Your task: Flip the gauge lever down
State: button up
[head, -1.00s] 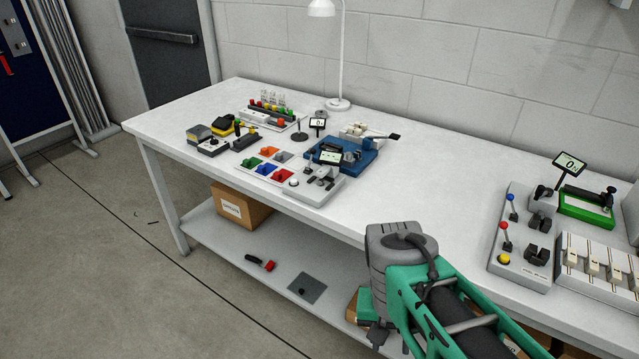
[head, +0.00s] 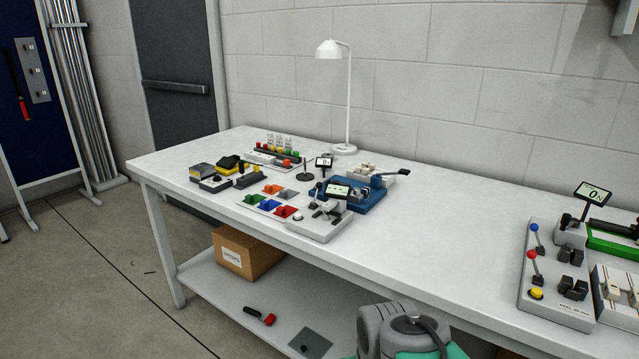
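I cannot tell for certain which lever is the gauge lever. A light grey unit (head: 322,228) with small levers and a tilted display (head: 338,191) stands near the front edge of the bench. On the right, a grey panel (head: 556,314) carries a blue-knobbed lever (head: 535,228) and a red-knobbed lever (head: 532,256), both upright, with a display (head: 593,194) behind. My gripper is out of view; only part of my arm shows at the bottom.
The white bench (head: 450,225) is clear between the two groups. A white lamp (head: 348,95) stands at the back by the wall. A cardboard box (head: 245,252) sits on the lower shelf.

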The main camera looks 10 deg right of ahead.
aim_at(318, 185)
jog(key=u, duration=0.05)
jog(key=k, duration=0.45)
jog(key=u, duration=0.55)
jog(key=i, duration=1.2)
jog(key=u, duration=0.25)
